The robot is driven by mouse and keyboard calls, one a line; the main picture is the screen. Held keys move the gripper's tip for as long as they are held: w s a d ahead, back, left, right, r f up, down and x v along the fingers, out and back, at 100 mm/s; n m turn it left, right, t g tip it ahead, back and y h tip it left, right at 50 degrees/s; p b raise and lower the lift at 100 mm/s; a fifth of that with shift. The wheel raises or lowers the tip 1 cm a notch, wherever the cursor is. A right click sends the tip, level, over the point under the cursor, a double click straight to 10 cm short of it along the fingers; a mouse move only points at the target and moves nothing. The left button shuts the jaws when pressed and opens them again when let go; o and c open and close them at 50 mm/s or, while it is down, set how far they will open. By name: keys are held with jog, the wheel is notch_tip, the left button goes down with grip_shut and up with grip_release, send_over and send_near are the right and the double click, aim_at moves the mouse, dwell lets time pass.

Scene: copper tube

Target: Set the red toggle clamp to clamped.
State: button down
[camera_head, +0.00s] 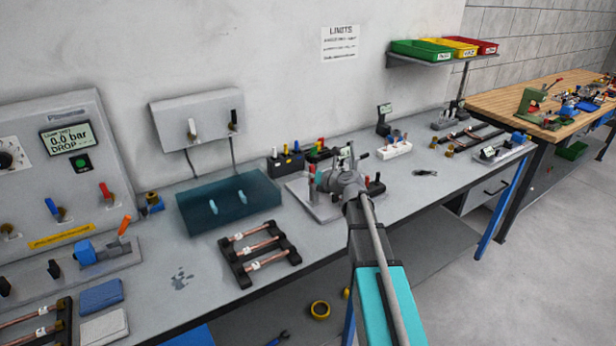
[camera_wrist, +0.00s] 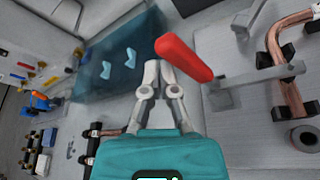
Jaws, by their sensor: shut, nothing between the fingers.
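The red toggle clamp's handle (camera_wrist: 183,57) shows large in the wrist view, lying slanted at the left end of a grey metal bar (camera_wrist: 255,80). In the head view its red handle (camera_head: 312,183) is small, above a grey plate (camera_head: 320,212) on the bench, partly behind my arm. My gripper (camera_wrist: 159,68) is shut and empty, its fingertips just left of and below the red handle's tip in the wrist view. I cannot tell whether they touch it. In the head view my wrist hides most of the clamp and the fingertips. A bent copper tube (camera_wrist: 273,42) lies right of the bar.
A dark teal see-through tank (camera_head: 228,192) stands left of the plate. A black rack with copper tubes (camera_head: 238,268) lies in front of it. Black holders (camera_head: 285,162) with coloured handles stand behind the plate, with a white block (camera_head: 394,151) to the right.

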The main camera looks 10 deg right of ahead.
jog(key=shift+w+d, duration=0.2)
jog(key=s+a, duration=0.2)
jog(key=a, duration=0.2)
jog(key=s+d, duration=0.5)
jog(key=s, duration=0.2)
jog(key=shift+s+d, duration=0.3)
jog(key=shift+d, duration=0.1)
jog(key=shift+f, duration=0.1)
